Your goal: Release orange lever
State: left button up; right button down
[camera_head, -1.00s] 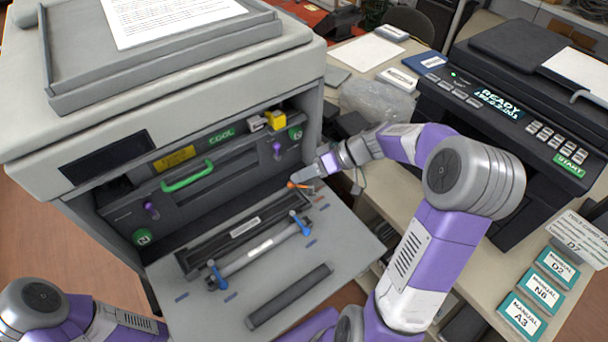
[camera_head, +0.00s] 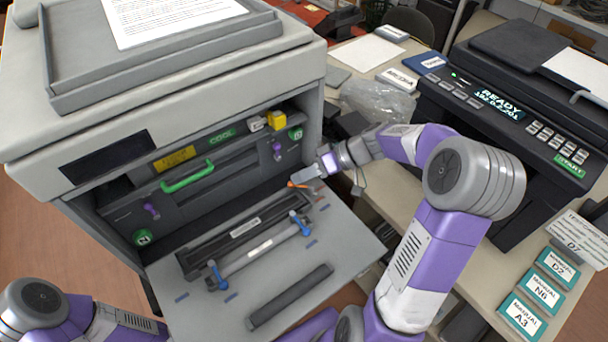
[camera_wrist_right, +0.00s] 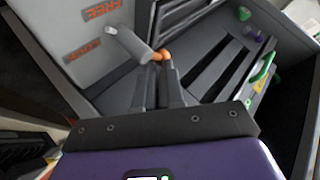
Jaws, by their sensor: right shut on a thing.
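The orange lever (camera_head: 297,184) is at the back right of the open printer's fold-down panel (camera_head: 345,237), near the printer's right wall. In the right wrist view its orange end (camera_wrist_right: 161,54) is between my fingertips, beside a grey lever arm (camera_wrist_right: 130,44). My right gripper (camera_head: 308,175) is shut on the orange lever; it also shows in the right wrist view (camera_wrist_right: 160,72). The fingers partly hide the orange end. My left gripper is out of view; only part of that arm shows at the lower left.
Orange lettering reading FREE (camera_wrist_right: 102,9) is on the grey panel beside the lever. Blue levers (camera_head: 300,222) and a dark loose bar (camera_head: 290,296) are on the panel. A green handle (camera_head: 187,177) is inside the printer. A black printer (camera_head: 500,100) stands on the right table.

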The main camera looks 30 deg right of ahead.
jog(key=shift+s+d+f, duration=0.1)
jog(key=shift+f, duration=0.45)
jog(key=c, duration=1.2)
grip_release()
jog(key=shift+d+f, duration=0.1)
jog(key=shift+c, duration=0.2)
jog(key=shift+d+r+p, duration=0.35)
jog(key=shift+d+r, duration=0.15)
jog(key=d+r+p, duration=0.2)
jog(key=d+r, duration=0.2)
jog(key=d, duration=0.2)
jog(key=shift+s+d+p, duration=0.2)
jog(key=shift+s+p, duration=0.2)
